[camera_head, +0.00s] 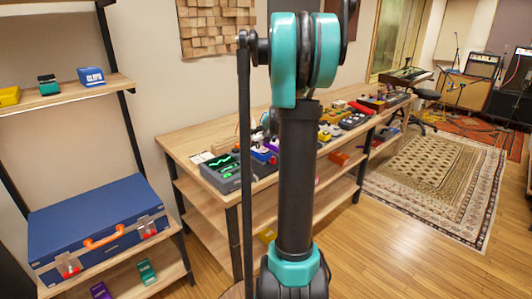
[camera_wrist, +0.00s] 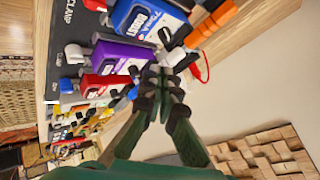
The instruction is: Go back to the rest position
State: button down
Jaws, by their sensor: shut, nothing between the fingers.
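My gripper (camera_wrist: 165,78) shows in the wrist view with its dark fingers together and nothing held between them. It is over or close beside a row of effect pedals: a blue pedal (camera_wrist: 150,18), a purple pedal (camera_wrist: 118,58) and a red pedal (camera_wrist: 98,84). I cannot tell whether the fingertips touch any of them. In the head view my teal and black arm stands across the middle of the picture, and my gripper is not visible there.
A long wooden bench (camera_head: 185,142) carries many pedals behind my arm. A shelf at left holds a blue case (camera_head: 90,215) and small pedals. A wood-block panel (camera_wrist: 262,155) hangs on the wall. Open floor and a patterned rug (camera_head: 440,180) lie at right.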

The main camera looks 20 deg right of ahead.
dwell(0.3)
jog(key=s+a+f+n+g+y, duration=0.1)
jog(key=s+a+f+n+g, duration=0.2)
jog(key=s+a, duration=0.75)
jog(key=s+a+f+n, duration=0.45)
jog(key=s+a, duration=0.35)
jog(key=s, duration=0.6)
jog(key=s+a+f+n+g, duration=0.1)
jog(key=s+f, duration=0.2)
jog(key=s, duration=0.3)
jog(key=s+a+f+n+g, duration=0.1)
jog(key=s+f, duration=0.1)
jog(key=s, duration=0.4)
jog(key=shift+s+a+f, duration=0.2)
jog(key=shift+s+f, duration=0.2)
